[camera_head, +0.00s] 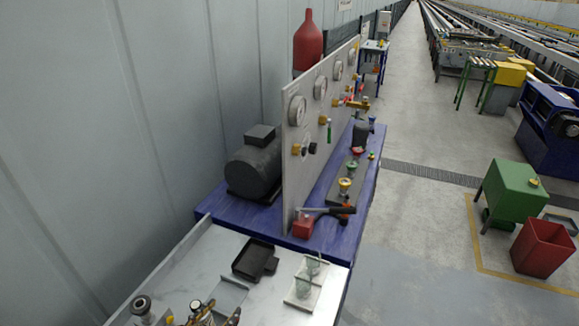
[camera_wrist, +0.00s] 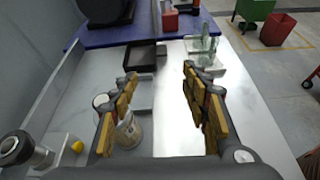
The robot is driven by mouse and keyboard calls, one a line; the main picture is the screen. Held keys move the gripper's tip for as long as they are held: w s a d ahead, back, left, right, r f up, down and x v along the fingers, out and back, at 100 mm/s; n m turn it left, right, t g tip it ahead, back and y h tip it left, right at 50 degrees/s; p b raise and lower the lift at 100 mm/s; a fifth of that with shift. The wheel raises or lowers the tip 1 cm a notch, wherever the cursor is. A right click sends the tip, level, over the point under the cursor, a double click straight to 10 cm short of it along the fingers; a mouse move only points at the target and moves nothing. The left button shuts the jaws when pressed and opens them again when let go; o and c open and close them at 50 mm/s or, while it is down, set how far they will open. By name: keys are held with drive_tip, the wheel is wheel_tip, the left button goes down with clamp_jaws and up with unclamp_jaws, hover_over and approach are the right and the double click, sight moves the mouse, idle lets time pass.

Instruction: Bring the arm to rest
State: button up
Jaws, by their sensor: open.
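My gripper (camera_wrist: 160,76) is open, with nothing between its yellow-padded fingers. In the wrist view it is over the bare metal table top (camera_wrist: 172,118). In the head view only part of my gripper (camera_head: 212,312) shows, at the bottom edge over the near end of the metal table (camera_head: 205,262). A clear jar-like vessel (camera_wrist: 129,132) stands near the left finger, which partly hides it. I cannot tell whether they touch. The rest of my arm is out of view.
A black tray (camera_head: 252,258) and clear glassware (camera_head: 304,284) on a pale plate lie ahead. A metal fitting with a dark knob (camera_wrist: 18,148) is at left. Beyond, a blue bench (camera_head: 233,212) carries a motor (camera_head: 254,168) and gauge panel (camera_head: 293,150). Open floor lies right.

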drive_tip(key=s+d+f+m+g+b, duration=0.25)
drive_tip(key=s+d+m+g, duration=0.55)
drive_tip(key=d+m, duration=0.45)
drive_tip(key=d+r+m+y+b, duration=0.2)
drive_tip(key=d+r+m+b, duration=0.1)
drive_tip(key=d+m, duration=0.6)
drive_tip(key=d+r+m+t+y+b, duration=0.1)
drive_tip(key=d+r+m+y+b, duration=0.2)
drive_tip(key=d, duration=1.1)
drive_tip(key=shift+s+d+r+m+b, duration=0.6)
drive_tip(key=shift+r+m, duration=1.2)
drive_tip(key=shift+m, duration=1.45)
drive_tip(key=shift+w+a, duration=0.15)
drive_tip(key=shift+a, duration=0.05)
